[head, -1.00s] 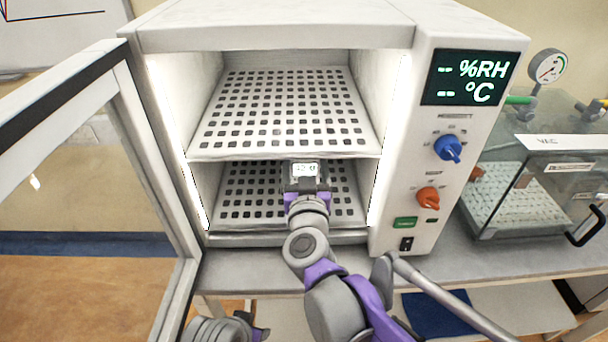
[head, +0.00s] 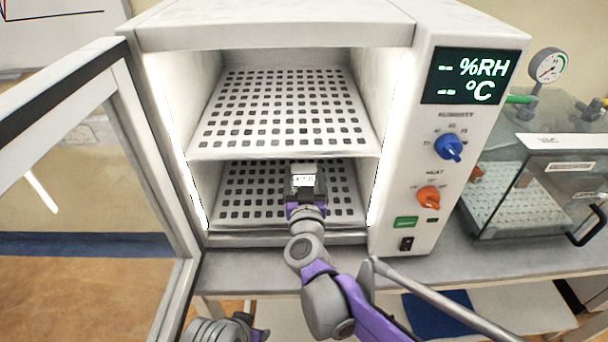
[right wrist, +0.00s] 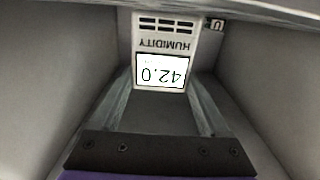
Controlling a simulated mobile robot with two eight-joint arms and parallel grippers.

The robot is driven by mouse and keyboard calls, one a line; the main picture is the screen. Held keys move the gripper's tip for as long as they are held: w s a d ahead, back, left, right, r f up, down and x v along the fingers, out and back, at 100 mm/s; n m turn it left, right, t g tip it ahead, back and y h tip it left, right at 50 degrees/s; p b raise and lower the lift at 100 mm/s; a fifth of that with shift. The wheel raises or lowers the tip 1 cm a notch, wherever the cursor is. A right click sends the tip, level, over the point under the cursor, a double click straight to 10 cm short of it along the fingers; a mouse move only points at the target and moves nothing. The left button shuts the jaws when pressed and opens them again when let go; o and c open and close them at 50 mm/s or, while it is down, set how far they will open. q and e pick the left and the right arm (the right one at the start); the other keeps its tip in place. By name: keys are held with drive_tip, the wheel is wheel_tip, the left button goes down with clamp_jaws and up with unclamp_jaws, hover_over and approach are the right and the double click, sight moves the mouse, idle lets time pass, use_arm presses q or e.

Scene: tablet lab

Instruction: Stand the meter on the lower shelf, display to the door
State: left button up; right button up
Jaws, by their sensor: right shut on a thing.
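The meter (head: 304,169) is a small white block with a lit display. It is inside the chamber in the lower compartment, above the perforated lower shelf (head: 250,190). My right gripper (head: 306,190) is shut on it, reaching in through the open front. In the right wrist view the meter (right wrist: 178,40) is between the fingers. Its display reads 42.0, upside down in that view, and faces my wrist and the chamber's open front. I cannot tell whether its base touches the shelf. My left gripper (head: 257,332) shows only partly at the bottom edge; its jaws are unclear.
The chamber door (head: 160,175) stands open at the left. The perforated upper shelf (head: 290,110) is empty and lies just above my right gripper. The lower shelf is bare either side of the meter. A glass vacuum box (head: 525,200) stands to the right.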

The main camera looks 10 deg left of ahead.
drive_tip(key=shift+f, duration=0.2)
drive_tip(key=o, duration=1.2)
drive_tip(key=shift+o, duration=0.2)
drive_tip(key=shift+r, duration=0.1)
drive_tip(key=shift+r, duration=0.25)
drive_tip(key=v, duration=1.2)
drive_tip(key=shift+f, duration=0.1)
